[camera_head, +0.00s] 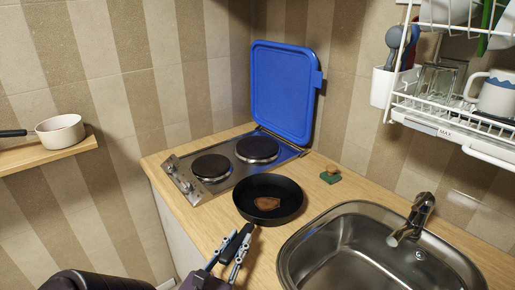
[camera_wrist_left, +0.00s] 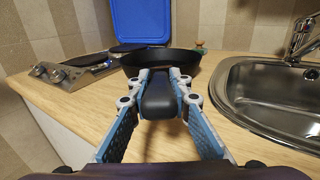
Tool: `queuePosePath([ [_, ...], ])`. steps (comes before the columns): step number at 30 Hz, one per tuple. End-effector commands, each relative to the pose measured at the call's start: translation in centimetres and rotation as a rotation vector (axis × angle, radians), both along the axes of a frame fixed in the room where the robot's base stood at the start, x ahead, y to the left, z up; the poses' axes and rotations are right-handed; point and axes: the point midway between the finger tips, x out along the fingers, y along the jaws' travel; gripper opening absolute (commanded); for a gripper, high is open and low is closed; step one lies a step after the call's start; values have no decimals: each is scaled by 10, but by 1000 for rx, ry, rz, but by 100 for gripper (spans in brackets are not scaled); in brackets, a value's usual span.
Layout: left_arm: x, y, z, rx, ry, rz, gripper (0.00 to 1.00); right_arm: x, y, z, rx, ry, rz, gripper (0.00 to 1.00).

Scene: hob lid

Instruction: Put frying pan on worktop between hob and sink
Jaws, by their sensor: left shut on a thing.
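The black frying pan (camera_head: 286,213) is over the worktop (camera_head: 215,221) between the hob and the sink, with a brown piece of food (camera_head: 267,203) in it. I cannot tell whether its base touches the wood. My left gripper (camera_head: 240,240) is shut on the pan's handle, which points toward me. In the left wrist view the pan (camera_wrist_left: 185,62) is ahead and its handle (camera_wrist_left: 158,97) lies between the fingers (camera_wrist_left: 158,78). The hob (camera_head: 205,185) has two dark plates and its blue lid (camera_head: 285,90) stands open. The steel sink (camera_head: 345,250) is to the right. My right gripper is not in view.
The tap (camera_head: 413,220) rises at the sink's right. A dish rack (camera_head: 450,130) hangs above. A small pot (camera_head: 61,132) sits on a wooden shelf (camera_head: 45,156) at left.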

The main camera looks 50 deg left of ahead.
Motion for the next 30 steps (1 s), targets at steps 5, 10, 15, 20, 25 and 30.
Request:
queuePosePath([
  [5,0,0,3,2,-5,1,0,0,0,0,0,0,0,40],
  [10,0,0,1,2,-5,1,0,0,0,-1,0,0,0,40],
  [15,0,0,-1,2,-5,1,0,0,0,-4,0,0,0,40],
  [20,0,0,-2,2,-5,1,0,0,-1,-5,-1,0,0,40],
  [25,0,0,-2,3,-4,1,0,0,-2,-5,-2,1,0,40],
  [30,0,0,-3,2,-4,1,36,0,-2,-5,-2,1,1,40],
])
